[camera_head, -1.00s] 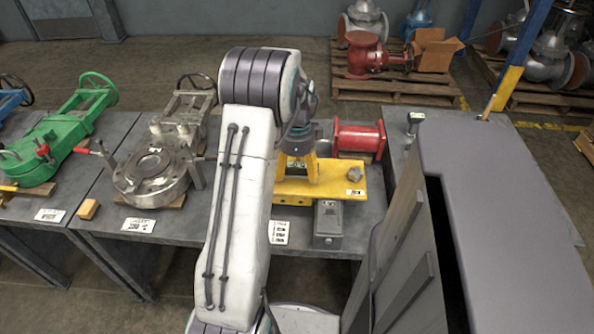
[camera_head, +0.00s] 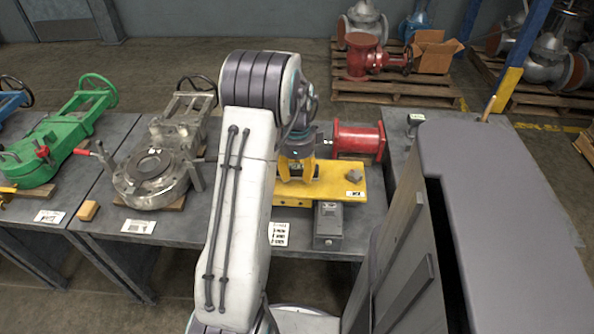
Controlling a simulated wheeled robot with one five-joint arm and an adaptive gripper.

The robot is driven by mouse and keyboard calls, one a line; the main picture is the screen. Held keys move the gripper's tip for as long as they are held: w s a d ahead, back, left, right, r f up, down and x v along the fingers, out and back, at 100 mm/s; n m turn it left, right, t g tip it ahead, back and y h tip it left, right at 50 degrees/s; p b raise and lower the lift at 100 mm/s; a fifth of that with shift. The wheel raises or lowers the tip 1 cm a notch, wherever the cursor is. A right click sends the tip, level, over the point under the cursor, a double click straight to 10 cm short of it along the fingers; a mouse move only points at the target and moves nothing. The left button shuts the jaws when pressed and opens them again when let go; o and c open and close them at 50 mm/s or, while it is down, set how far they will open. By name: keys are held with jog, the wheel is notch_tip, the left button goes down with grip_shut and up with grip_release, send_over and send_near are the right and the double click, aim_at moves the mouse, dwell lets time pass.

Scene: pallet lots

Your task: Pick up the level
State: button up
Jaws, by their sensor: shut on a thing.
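My gripper (camera_head: 297,172) has yellow fingers and points down over the yellow plate (camera_head: 335,178) on the middle bench. It is shut on a small dark thing between its fingers, which I take to be the level; its outline is too small and too covered to make out. I cannot tell whether it still touches the plate. My own white arm hides the area left of the gripper.
A grey box (camera_head: 328,228) is at the bench front. A steel valve (camera_head: 152,180) and a green valve (camera_head: 38,150) lie left.

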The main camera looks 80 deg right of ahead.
jog(key=c, duration=0.3)
jog(key=shift+r, duration=0.1)
